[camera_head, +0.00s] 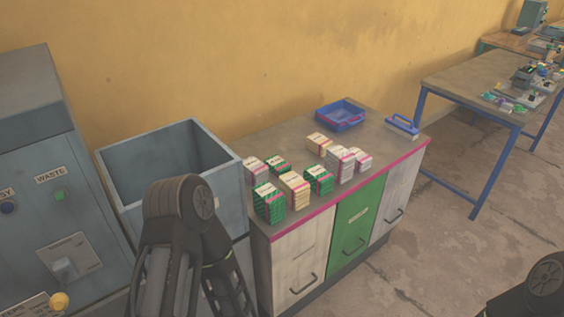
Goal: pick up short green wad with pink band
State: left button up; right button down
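Three green wads stand among other wads on the cabinet top. A tall green wad (268,204) is at the front left, with a pinkish strip on its right side. A shorter green wad (318,181) stands at the front middle, with a pinkish strip. A low green wad (277,165) is further back, partly hidden by its neighbours. Their bands are too small to tell apart surely. My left arm rises at the lower left and a bit of my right arm shows at the lower right corner. Neither gripper's fingertips show.
Cream wads (294,190) and pale pink-white wads (340,164) stand close around the green ones. A blue tray (341,121) and a blue-handled tool (402,125) lie behind on the cabinet top (380,151). An open grey bin (225,176) adjoins the cabinet's left.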

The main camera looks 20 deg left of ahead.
aim_at(277, 166)
jog(key=i+l, duration=0.6)
jog(key=l, duration=0.2)
jog(key=i+l+u, duration=0.1)
jog(key=i+l, duration=0.2)
jog(key=l, duration=0.05)
